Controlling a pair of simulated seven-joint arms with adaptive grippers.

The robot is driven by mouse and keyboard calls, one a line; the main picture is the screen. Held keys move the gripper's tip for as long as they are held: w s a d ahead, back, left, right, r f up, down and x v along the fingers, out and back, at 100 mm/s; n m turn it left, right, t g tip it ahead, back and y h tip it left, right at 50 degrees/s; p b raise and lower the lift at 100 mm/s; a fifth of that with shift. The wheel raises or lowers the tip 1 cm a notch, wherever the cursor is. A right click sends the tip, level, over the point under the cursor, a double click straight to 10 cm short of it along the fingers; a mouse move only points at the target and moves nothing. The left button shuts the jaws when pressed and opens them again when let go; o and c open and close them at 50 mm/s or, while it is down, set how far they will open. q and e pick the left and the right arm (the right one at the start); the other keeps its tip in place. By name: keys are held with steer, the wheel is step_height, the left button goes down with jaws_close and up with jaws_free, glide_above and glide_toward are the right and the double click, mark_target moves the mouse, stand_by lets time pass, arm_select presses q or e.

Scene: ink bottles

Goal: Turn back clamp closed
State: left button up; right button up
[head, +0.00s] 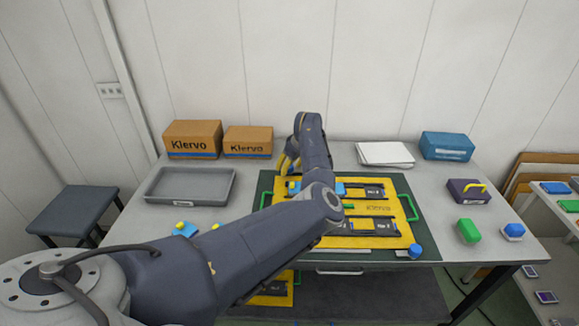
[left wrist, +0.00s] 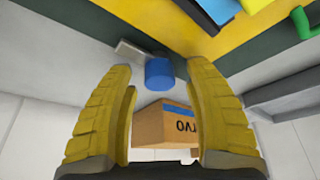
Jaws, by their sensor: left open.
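The yellow board (head: 350,209) lies on a dark green mat, and its edge shows in the left wrist view (left wrist: 180,22). In the left wrist view the back clamp shows as a blue round knob (left wrist: 159,72) with a short grey bar (left wrist: 132,50). The bar lies along the mat edge, apart from the yellow board. My left gripper (head: 284,163) is at the board's back left; its open yellow fingers (left wrist: 162,105) stand either side of the knob, apart from it. In the head view my arm hides the back clamp. My right gripper is not in view.
A front clamp with a blue knob (head: 415,250) is at the board's front right corner. A grey tray (head: 189,202) and two cardboard boxes (head: 193,139) (head: 248,142) stand to the left. A dark case (head: 468,190) and a green block (head: 468,231) are to the right.

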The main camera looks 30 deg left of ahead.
arm_select(q)
jaws_close()
stand_by(0.4)
stand_by(0.4)
steer(key=m, duration=0.2)
steer(key=m+t, duration=0.1)
steer(key=m, duration=0.1)
steer(key=shift+a+r+m+t+h, duration=0.2)
steer(key=shift+m+t+h, duration=0.1)
steer(key=shift+h, duration=0.1)
steer(key=m+t+h, duration=0.1)
steer(key=m, duration=0.3)
steer(key=shift+m, duration=0.3)
steer(key=m+h, duration=0.1)
steer(key=m, duration=0.1)
steer(key=m+h, duration=0.1)
steer(key=m, duration=0.1)
steer(key=shift+r+m+t, duration=0.15)
steer(key=shift+m+t, duration=0.15)
steer(key=shift+t, duration=0.1)
steer(key=shift+w+m+h, duration=0.15)
steer(key=shift+m+h, duration=0.65)
steer(key=shift+m, duration=1.2)
steer(key=shift+d, duration=0.15)
